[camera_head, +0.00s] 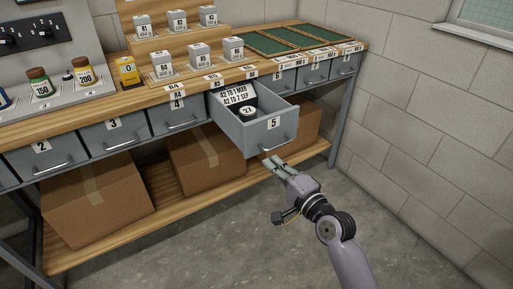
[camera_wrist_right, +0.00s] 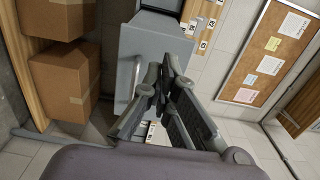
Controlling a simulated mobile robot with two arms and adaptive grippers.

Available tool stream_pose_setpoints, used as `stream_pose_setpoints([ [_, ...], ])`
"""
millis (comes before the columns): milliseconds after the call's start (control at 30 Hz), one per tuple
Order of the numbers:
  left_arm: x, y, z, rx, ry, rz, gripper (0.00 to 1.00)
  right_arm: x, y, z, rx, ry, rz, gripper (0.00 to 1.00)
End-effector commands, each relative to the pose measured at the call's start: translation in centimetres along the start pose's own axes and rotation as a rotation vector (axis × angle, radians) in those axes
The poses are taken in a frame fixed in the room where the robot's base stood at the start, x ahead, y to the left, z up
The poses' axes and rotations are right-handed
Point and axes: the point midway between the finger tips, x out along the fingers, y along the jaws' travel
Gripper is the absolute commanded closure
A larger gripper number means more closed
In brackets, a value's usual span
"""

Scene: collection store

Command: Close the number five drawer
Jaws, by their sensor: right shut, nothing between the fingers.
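The number five drawer (camera_head: 257,133) is a grey drawer pulled well out of the bench. Its front bears a "5" label and a metal bar handle (camera_head: 276,145). My right gripper (camera_head: 275,166) is shut and empty, just in front of and below the drawer front in the head view. In the right wrist view, the fingers (camera_wrist_right: 158,85) overlap a grey drawer front (camera_wrist_right: 152,48) with a handle (camera_wrist_right: 134,75). I cannot tell whether they touch it. My left gripper is out of view.
The neighbouring drawers, such as four (camera_head: 178,114) and six (camera_head: 284,79), look shut. Cardboard boxes (camera_head: 95,200) stand on the lower shelf (camera_head: 175,210). Labelled blocks, jars and green trays (camera_head: 253,43) cover the bench top. The concrete floor (camera_head: 220,250) in front is clear.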

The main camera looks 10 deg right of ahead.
Motion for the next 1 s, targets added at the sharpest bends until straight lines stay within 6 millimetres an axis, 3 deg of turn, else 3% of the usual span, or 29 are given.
stream_pose_setpoints([
  [200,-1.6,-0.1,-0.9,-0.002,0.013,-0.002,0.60,4.9,0.1,0.0,0.000,-0.001,-0.002,1.00],
  [400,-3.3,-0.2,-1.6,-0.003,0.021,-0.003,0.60,8.0,0.1,0.0,-0.002,-0.001,0.000,1.00],
  [600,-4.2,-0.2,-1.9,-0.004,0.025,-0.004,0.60,9.2,0.1,0.0,-0.001,0.000,0.001,1.00],
  [1000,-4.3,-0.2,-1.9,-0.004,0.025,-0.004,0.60,9.4,0.1,0.0,-0.002,0.000,0.001,1.00],
])
